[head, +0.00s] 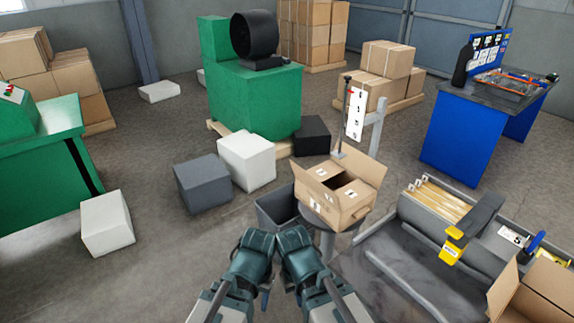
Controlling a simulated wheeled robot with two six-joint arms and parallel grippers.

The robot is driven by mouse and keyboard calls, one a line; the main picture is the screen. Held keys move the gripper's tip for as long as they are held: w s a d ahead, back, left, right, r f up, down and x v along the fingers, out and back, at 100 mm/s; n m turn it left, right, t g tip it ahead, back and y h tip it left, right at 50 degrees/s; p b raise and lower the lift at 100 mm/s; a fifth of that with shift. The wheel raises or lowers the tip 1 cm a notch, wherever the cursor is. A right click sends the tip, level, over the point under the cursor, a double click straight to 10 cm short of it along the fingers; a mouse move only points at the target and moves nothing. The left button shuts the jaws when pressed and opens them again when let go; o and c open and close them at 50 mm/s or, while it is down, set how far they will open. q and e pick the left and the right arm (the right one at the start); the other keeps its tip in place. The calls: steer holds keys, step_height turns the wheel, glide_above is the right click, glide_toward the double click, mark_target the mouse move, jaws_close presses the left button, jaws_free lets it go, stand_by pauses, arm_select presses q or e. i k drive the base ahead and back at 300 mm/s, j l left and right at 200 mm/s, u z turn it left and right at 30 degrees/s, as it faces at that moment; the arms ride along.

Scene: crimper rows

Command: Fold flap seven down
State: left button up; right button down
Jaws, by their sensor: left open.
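An open cardboard box (346,208) stands on a grey stand ahead of my grippers, a little to the right. Its top flaps are raised or spread outward, and its inside looks dark. Small white labels sit on its flaps, too small to read, so I cannot tell which flap is seven. My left gripper (257,243) is at the bottom middle, short of the box, open and apart from it. My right gripper (293,241) is close beside it, also apart from the box; its fingers do not show clearly.
A dark grey bin (277,207) is left of the box. A grey bench (385,268) at right carries a tray of cardboard strips (438,199) and a yellow-black tool (470,230). Another open carton (540,295) is at lower right. A white number board (355,114) stands behind the box.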

mark_target(325, 193)
steer(key=i+j, duration=0.5)
steer(key=i+j+z, duration=0.1)
steer(key=i+j, duration=0.35)
steer(key=j, duration=0.2)
